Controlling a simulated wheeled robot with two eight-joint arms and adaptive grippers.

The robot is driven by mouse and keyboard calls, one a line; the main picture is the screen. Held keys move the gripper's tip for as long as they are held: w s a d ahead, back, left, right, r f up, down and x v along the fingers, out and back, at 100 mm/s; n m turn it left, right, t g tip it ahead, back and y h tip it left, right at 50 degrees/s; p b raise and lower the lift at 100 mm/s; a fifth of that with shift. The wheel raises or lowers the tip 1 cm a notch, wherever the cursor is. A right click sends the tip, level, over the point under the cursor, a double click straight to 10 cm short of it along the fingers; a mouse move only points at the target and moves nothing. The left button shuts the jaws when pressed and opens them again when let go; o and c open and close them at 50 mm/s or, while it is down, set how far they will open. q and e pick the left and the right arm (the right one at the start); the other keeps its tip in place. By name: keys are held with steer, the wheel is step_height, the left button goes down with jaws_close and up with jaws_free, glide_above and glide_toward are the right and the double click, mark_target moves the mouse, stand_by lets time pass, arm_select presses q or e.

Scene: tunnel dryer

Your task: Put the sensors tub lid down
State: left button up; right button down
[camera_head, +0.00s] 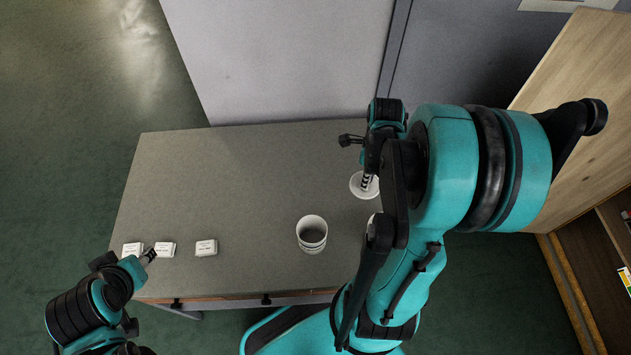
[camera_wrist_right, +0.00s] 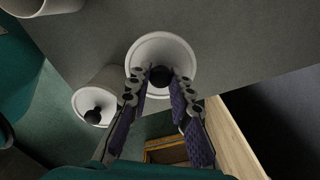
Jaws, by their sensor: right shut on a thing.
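A white round lid (camera_head: 356,186) with a dark knob is at the far right of the table. My right gripper (camera_head: 366,181) points down at it and is shut on its knob. The right wrist view shows the lid (camera_wrist_right: 160,44) face-on, with the knob between the fingertips (camera_wrist_right: 161,76). I cannot tell if the lid touches the table. An open white tub (camera_head: 312,241) stands upright, left of and nearer than the lid; no label is readable. My left gripper (camera_head: 149,255) is by the table's front left, too small to judge its opening.
Several small white boxes (camera_head: 206,247) lie along the table's front left. Another white tub with a black-knobbed lid (camera_wrist_right: 92,117) is beside the held lid, mostly hidden by my arm in the head view. The table's (camera_head: 220,180) middle and back left are clear. A wooden shelf (camera_head: 570,90) stands right.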

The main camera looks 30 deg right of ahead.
steer(key=w+a+f+b, duration=0.1)
steer(key=w+f, duration=0.1)
steer(key=w, duration=0.1)
steer(key=w+a+f+b, duration=0.1)
steer(key=w+f, duration=0.1)
steer(key=w, duration=0.1)
steer(key=w+a+f+b, duration=0.1)
steer(key=w+a+f, duration=0.1)
steer(key=w, duration=0.2)
steer(key=shift+w+a+f, duration=0.1)
steer(key=shift+f, duration=0.3)
step_height(320, 180, down, 4)
steer(key=shift+w+f+b, duration=0.1)
steer(key=shift+b, duration=1)
steer(key=shift+f, duration=0.1)
steer(key=c, duration=1.4)
jaws_free()
steer(key=shift+o, duration=0.2)
